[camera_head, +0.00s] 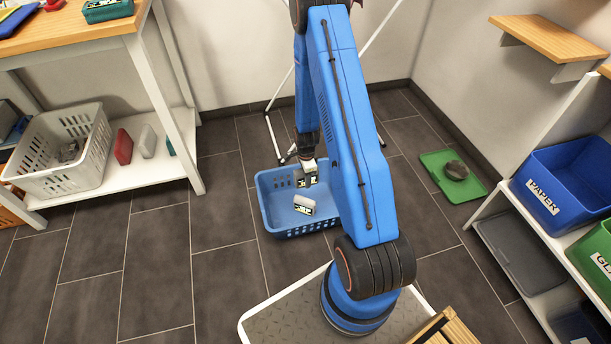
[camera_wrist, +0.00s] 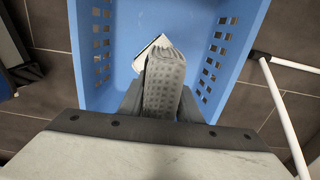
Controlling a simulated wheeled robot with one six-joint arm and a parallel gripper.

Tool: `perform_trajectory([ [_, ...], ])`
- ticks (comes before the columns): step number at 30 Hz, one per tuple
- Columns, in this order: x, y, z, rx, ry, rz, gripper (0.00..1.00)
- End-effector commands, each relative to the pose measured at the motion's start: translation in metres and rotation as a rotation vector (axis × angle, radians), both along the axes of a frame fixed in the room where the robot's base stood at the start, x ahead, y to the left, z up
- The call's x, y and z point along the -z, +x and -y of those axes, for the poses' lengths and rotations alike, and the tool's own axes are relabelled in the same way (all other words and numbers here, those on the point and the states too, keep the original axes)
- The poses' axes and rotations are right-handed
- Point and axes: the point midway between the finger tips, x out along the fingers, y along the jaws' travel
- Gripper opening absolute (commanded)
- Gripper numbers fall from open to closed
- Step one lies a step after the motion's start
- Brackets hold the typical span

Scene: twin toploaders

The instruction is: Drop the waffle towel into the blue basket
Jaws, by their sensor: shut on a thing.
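The blue basket (camera_head: 272,226) stands on the floor in the head view, and its walls and floor fill the upper part of the wrist view (camera_wrist: 118,28). My gripper (camera_head: 306,182) is inside or just above the basket's opening, pointing down. In the wrist view my gripper (camera_wrist: 160,105) is shut on a grey towel with a grid pattern, the waffle towel (camera_wrist: 163,85). A white item with a dark edge (camera_wrist: 151,47) shows beyond the towel, and a pale labelled item (camera_head: 303,204) lies in the basket in the head view.
White stand legs (camera_head: 271,137) rise behind the basket; one also shows at right in the wrist view (camera_wrist: 285,110). A white shelf with a grey basket (camera_head: 65,150) is at left. At right are a green mat (camera_head: 437,162) and a blue PAPER bin (camera_head: 560,185). Floor left of the basket is clear.

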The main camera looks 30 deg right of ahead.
Motion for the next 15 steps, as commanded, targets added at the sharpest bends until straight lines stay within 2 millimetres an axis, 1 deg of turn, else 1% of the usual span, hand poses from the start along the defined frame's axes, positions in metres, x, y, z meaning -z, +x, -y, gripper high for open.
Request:
perform_trajectory([
  [1,0.006,-0.001,0.000,0.000,0.001,-0.003,0.04],
  [6,0.021,0.000,0.000,-0.001,0.000,-0.001,0.04],
  [10,0.027,0.000,0.000,-0.001,0.000,0.000,0.04],
  [15,0.030,0.000,0.000,-0.001,0.000,0.000,0.04],
])
